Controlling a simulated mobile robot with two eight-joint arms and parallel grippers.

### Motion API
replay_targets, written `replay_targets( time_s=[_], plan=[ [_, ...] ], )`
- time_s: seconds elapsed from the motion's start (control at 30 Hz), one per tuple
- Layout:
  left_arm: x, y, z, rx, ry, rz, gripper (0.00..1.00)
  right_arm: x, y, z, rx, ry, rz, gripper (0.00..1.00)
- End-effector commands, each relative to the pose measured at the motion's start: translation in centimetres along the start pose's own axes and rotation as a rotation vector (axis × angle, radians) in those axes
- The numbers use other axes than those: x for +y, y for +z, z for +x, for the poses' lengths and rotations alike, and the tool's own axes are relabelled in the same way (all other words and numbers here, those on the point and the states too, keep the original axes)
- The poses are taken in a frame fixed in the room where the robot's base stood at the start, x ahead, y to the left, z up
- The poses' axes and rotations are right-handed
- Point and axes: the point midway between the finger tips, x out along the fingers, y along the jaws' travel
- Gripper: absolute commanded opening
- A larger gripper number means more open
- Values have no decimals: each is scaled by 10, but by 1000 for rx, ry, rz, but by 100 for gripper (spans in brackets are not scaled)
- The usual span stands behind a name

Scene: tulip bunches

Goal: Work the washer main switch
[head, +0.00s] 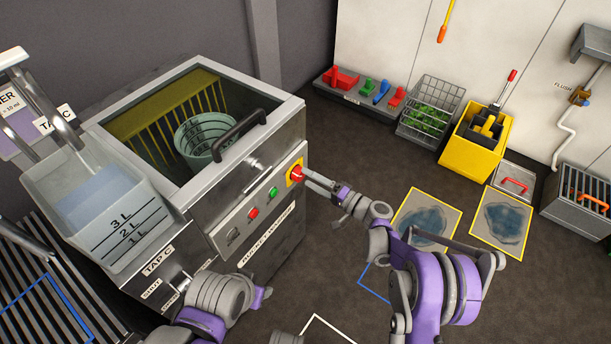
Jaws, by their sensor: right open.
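A green button (272,192), a red button (253,213) and a small dark control (233,236) sit lower left on the panel. My right gripper (308,178) is open, with its fingertips at the red knob. Whether they touch it I cannot tell. My left arm shows at the bottom, before the cabinet, but its gripper fingers do not show.
A green bucket (205,140) stands in the basin, under a dark handle (239,135). A yellow mop bucket (474,140) and a wire basket (430,112) stand along the wall.

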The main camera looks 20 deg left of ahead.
Motion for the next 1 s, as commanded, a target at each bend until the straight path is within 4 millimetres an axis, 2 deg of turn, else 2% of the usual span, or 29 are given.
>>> replay_targets(
  time_s=[0.03,0.2,0.4,0.6,1.0],
  plan=[
    [0,-1,-3,0,0,0,50,-1,-2,-12,3,2,-1,89],
    [0,-2,-8,2,0,0,50,-1,-1,-47,3,2,-1,89],
    [0,-3,-12,2,0,0,50,-1,-1,-74,2,1,-1,89],
    [0,-3,-13,2,0,0,50,0,0,-82,1,0,0,89],
    [0,-3,-12,2,0,0,50,0,0,-81,1,0,0,89]
  ],
)
